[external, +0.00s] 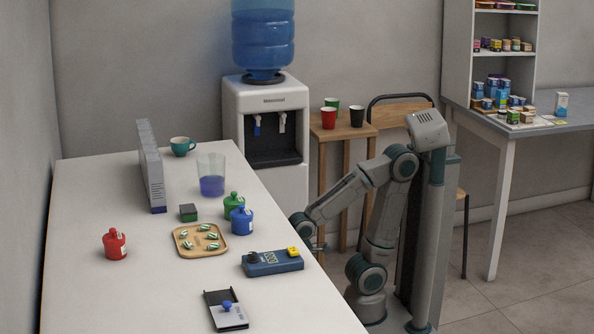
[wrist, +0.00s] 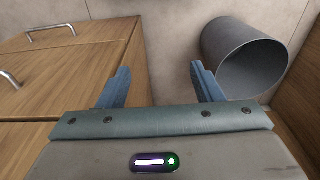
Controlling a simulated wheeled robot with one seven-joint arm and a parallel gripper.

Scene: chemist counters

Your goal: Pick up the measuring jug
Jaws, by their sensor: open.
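The measuring jug (external: 211,185) appears to be the clear vessel with blue-violet liquid in its lower part. It stands upright on the white counter (external: 140,290), toward the back, in the external view. It is not in the wrist view. My gripper (external: 317,246) is by the counter's right edge, well apart from the jug and nearer the camera. In the wrist view my gripper (wrist: 160,84) has its two blue fingers spread wide, with nothing between them.
Blue bottle (external: 242,221), green bottle (external: 233,205), tablet tray (external: 185,251), blue device (external: 272,263), red bottle (external: 115,245), teal cup (external: 182,146) and grey boxes (external: 151,170) share the counter. The wrist view shows wooden drawers (wrist: 60,70) and a grey bin (wrist: 228,45).

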